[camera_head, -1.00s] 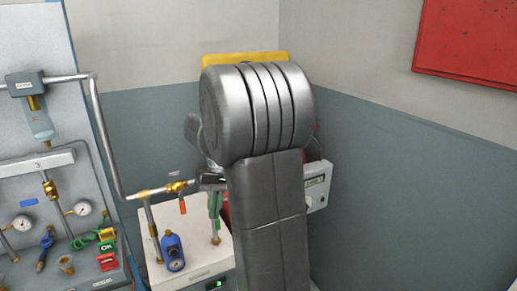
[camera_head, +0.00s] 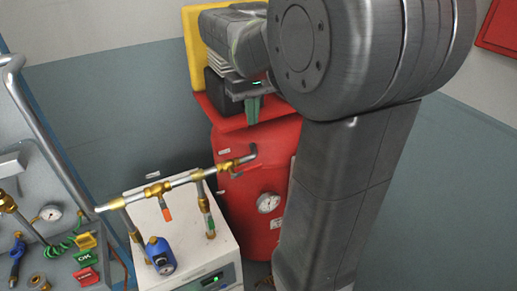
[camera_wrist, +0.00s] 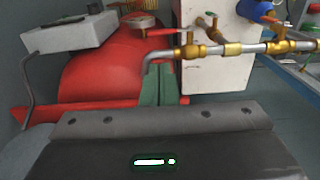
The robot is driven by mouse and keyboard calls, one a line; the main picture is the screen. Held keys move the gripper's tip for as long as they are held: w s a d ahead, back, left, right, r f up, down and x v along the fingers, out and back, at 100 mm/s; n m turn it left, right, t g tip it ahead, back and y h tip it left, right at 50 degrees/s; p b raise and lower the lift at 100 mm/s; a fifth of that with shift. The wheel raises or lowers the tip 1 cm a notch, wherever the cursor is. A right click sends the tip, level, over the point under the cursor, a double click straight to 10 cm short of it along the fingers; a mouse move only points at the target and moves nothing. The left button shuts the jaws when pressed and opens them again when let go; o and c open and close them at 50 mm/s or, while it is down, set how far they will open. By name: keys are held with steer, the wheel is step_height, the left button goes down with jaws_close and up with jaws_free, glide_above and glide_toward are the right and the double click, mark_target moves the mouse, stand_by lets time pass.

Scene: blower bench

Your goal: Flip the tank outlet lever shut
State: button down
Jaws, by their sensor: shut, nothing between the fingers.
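The red tank (camera_head: 258,160) stands behind the white cabinet and also fills the left of the wrist view (camera_wrist: 95,75). A brass valve (camera_head: 230,168) sits on the pipe end in front of the tank; it also shows in the wrist view (camera_wrist: 194,49). In the wrist view a thin red lever (camera_wrist: 168,32) appears to run left from this valve. My gripper (camera_head: 253,108) is above the tank, apart from the valve. Its green fingers (camera_wrist: 158,84) are shut and empty, and overlap the bent pipe end in the wrist view.
The pipe (camera_head: 180,184) runs over the white cabinet (camera_head: 210,255), with another valve with an orange lever (camera_head: 166,213). A blue device (camera_head: 160,255) stands on the cabinet. A gauge (camera_head: 268,202) is on the tank front. A panel with gauges and hoses is at left.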

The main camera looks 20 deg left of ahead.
mark_target(252, 169)
steer(key=shift+s, duration=0.15)
step_height(252, 169, down, 14)
steer(key=shift+p, duration=0.4)
stand_by(0.6)
